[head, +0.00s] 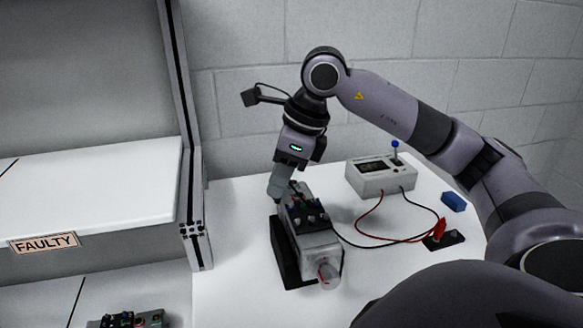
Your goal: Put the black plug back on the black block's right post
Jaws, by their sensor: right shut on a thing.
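The black block (443,240) lies on the right of the white table. A red plug (440,228) stands on its left post, and its right post looks bare. My right gripper (280,194) points down at the far end of a grey motor unit (318,240) in a black cradle. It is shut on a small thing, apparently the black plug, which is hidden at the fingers. A black lead (370,247) runs across the table and disappears behind the motor unit on the gripper's side. My left gripper is not in view.
A grey meter box (383,182) with a blue-topped lever stands behind, with red and black leads. A blue block (453,202) lies at right. A frame post (187,150) and a shelf labelled FAULTY (44,243) stand at left. The table's front middle is clear.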

